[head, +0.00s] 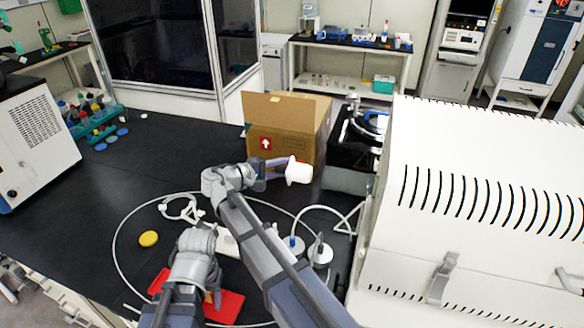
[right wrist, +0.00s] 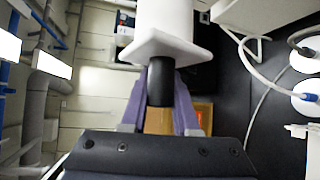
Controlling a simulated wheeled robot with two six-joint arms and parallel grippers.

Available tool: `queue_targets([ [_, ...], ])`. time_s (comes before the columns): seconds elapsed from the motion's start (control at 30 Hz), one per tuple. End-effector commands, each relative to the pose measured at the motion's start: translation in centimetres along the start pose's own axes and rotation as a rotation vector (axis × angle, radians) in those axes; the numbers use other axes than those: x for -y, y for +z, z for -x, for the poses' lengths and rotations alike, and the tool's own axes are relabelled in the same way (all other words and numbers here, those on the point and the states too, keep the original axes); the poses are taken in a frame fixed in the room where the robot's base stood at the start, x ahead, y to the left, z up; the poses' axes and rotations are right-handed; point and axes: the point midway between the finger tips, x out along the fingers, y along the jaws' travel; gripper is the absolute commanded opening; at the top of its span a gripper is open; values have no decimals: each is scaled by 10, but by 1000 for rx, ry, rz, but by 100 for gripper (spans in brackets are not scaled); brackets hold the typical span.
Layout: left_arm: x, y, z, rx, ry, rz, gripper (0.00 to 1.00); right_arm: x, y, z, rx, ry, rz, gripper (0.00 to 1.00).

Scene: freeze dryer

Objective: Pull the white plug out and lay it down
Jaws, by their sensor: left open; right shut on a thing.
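The white plug (head: 299,171) is held in the air by my right gripper (head: 276,168), in front of the cardboard box in the head view. In the right wrist view the plug (right wrist: 165,48) shows a white body, a square flange and a dark stem. The purple fingers of the right gripper (right wrist: 160,92) are shut around that dark stem. My left gripper (head: 212,297) is low at the front left, above or beside a red tray (head: 230,310). It is open; its fingers are largely hidden by its own arm.
An open cardboard box (head: 285,140) stands behind the plug. The large white machine (head: 470,200) fills the right side. White-capped vessels (head: 320,254) with tubing stand beside it. A yellow disc (head: 148,239) and white looped piece (head: 180,208) lie at left. The black bench (head: 150,180) is clear farther back.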

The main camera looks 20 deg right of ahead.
Motion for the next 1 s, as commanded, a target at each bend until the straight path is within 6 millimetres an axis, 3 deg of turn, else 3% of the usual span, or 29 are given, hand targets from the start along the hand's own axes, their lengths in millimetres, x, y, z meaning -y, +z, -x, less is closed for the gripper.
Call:
queue_targets([
  [0.37, 0, 0, 0, 0, 0, 0, 50, 1, -3, 6, 0, 0, 0, 0],
  [1.0, 0, 0, 0, 0, 0, -1, 50, 13, 7, 63, -1, 0, 0, 0],
])
